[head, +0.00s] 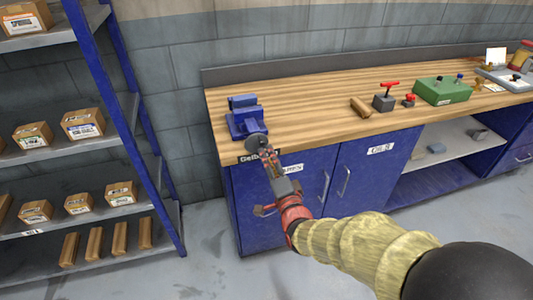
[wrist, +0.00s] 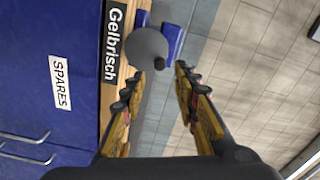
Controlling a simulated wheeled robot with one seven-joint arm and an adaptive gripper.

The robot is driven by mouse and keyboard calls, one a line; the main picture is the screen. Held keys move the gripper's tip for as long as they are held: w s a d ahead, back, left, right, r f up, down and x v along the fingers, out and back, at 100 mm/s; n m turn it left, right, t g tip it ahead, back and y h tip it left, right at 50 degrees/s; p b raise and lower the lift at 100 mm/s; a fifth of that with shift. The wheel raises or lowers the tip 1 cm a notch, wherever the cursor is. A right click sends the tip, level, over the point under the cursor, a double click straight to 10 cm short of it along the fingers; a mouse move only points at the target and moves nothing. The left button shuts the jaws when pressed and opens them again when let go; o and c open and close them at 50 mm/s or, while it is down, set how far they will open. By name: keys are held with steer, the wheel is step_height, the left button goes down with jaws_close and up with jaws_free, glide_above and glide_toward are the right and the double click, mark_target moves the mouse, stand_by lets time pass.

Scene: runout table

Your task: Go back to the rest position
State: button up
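My gripper (head: 267,153) is in front of the workbench's left end, close to the blue vise (head: 245,117). In the wrist view its two fingers (wrist: 161,70) are spread apart with nothing between them, so it is open and empty. A grey round disc (wrist: 148,43) with a small dark knob, apparently at the front of the vise, is just beyond the fingertips. The disc also shows in the head view (head: 253,142). I cannot tell whether a fingertip touches it. My arm reaches in from the lower right of the head view.
The wooden benchtop (head: 310,98) holds a wooden block (head: 361,107), a red-handled device (head: 384,99) and a green box (head: 441,90). Blue cabinet doors (head: 375,170) are below. A shelf rack (head: 125,95) with cartons stands left. Some grey floor (head: 205,245) between them is clear.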

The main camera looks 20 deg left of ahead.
steer(key=shift+s+d, duration=0.3)
steer(key=shift+s, duration=0.2)
